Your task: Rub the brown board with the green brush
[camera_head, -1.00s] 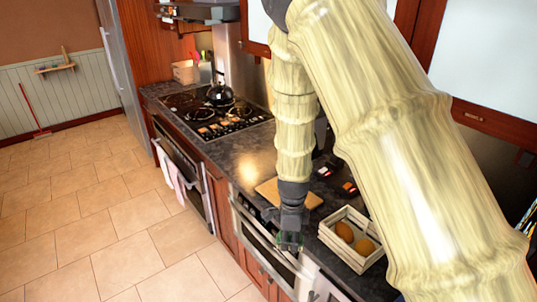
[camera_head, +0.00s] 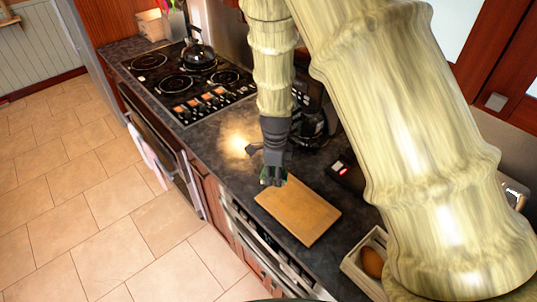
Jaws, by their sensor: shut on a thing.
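The brown board (camera_head: 304,216) lies flat on the dark counter, below and right of my gripper in the picture. My gripper (camera_head: 272,177) points down at the board's upper left corner. It is shut on the green brush (camera_head: 265,181), of which only a small dark green bit shows at the fingertips. The rest of the brush is hidden by the fingers or too small to make out. I cannot tell whether the brush touches the board.
A wooden crate (camera_head: 350,265) with a brown round item (camera_head: 373,262) stands right of the board. A small dark device (camera_head: 345,172) sits behind the board. The stove (camera_head: 185,82) with a kettle (camera_head: 198,54) is at the upper left. Tiled floor (camera_head: 110,215) lies open at left.

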